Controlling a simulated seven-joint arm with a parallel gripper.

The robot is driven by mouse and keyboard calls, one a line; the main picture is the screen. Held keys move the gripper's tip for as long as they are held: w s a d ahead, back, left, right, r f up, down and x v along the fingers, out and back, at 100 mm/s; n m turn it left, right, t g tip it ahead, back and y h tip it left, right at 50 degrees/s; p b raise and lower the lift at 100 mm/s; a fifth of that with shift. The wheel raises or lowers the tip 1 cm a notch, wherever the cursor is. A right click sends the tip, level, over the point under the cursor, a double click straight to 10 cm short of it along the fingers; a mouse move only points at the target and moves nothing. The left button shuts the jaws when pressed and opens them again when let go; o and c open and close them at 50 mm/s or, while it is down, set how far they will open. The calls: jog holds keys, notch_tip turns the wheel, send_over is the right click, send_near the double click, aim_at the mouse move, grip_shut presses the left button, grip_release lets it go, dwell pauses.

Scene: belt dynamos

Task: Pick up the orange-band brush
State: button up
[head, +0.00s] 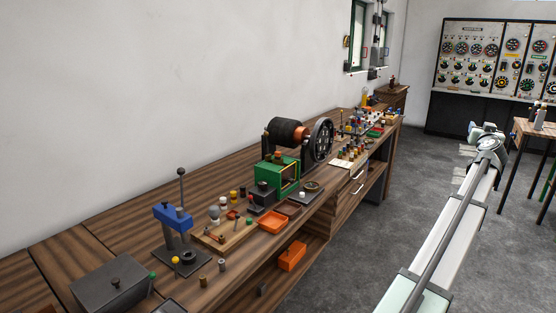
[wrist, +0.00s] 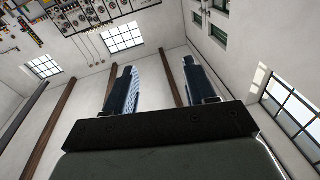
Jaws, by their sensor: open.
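I cannot make out the orange-band brush for certain. Several small cylinders with coloured bands or caps stand on the cream board (head: 341,164) at the right part of the bench, too small to tell apart. More small parts sit on the wooden tray (head: 226,237) nearer to me. In the wrist view my gripper (wrist: 158,72) has its two fingers wide apart with nothing between them. It faces walls, windows and beams, away from the bench top. In the head view my arm extends at the right over the floor, well clear of the bench; its fingers are not distinct there.
The long wooden bench (head: 95,234) runs along the wall. On it stand a dynamo (head: 287,133) with a green box (head: 275,177), a blue press (head: 172,217), a grey box (head: 112,284) and an orange tray (head: 273,221). The floor (head: 345,268) beside it is open.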

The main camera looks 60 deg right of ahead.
notch_tip(320, 180, up, 6)
jog(key=s, duration=0.1)
jog(key=w+d+r+t, duration=0.1)
jog(key=w+d+t, duration=0.1)
jog(key=w, duration=0.4)
jog(key=w+d+f+n+t+y, duration=0.1)
jog(key=w+f+n+t+y, duration=0.2)
jog(key=w, duration=1.4)
jog(key=m+g+y, duration=0.4)
jog(key=g+y, duration=0.3)
jog(key=y, duration=0.4)
send_near(277, 152)
jog(key=shift+x, duration=4.6)
jog(key=shift+s, duration=0.1)
